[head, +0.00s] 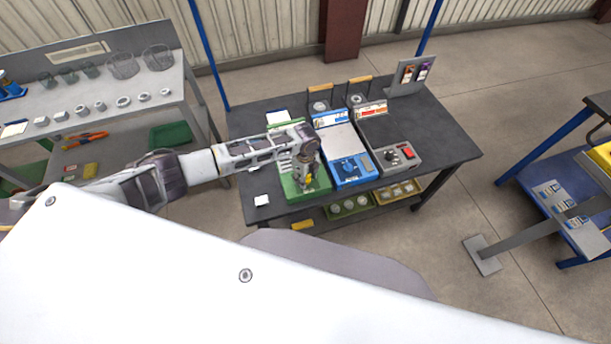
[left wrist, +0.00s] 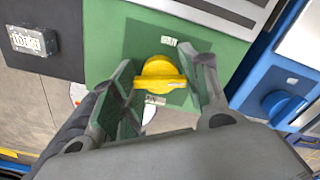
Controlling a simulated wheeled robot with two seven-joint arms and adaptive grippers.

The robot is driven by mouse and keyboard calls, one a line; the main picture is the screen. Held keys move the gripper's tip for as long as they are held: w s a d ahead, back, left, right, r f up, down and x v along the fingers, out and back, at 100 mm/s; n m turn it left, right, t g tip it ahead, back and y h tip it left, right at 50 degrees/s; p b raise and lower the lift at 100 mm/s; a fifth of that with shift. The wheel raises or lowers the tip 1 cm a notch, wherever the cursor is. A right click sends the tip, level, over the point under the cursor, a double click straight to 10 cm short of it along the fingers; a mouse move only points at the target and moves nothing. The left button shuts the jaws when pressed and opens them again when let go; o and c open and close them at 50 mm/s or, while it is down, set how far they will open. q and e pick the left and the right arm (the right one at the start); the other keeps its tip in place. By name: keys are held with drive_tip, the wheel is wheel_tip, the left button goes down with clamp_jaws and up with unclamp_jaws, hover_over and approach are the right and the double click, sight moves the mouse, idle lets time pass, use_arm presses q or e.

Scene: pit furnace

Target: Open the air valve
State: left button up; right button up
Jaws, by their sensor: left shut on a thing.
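The yellow air valve knob (left wrist: 160,70) sits on the front of a green unit (left wrist: 105,30), with small white labels above and below it. The green unit is also at the left of the row on the dark table in the head view (head: 290,192). My left gripper (head: 308,180) reaches down over its front part. In the left wrist view its two fingers (left wrist: 165,80) stand on either side of the knob, shut on it. The knob's ridge lies roughly level across the picture. My right gripper is in neither view.
A blue unit (head: 352,170) with a blue knob stands close to the right of the green one. A grey unit (head: 400,160) stands beyond it. A white card (head: 261,200) lies on the dark table (head: 440,140) at front left. A shelf with trays (head: 348,208) is below.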

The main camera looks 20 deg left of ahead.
use_arm(q)
drive_tip(key=shift+m, duration=1.6)
drive_tip(key=o, duration=0.8)
drive_tip(key=shift+r, duration=0.1)
drive_tip(key=shift+r, duration=5.9)
drive_tip(key=shift+s+f, duration=0.1)
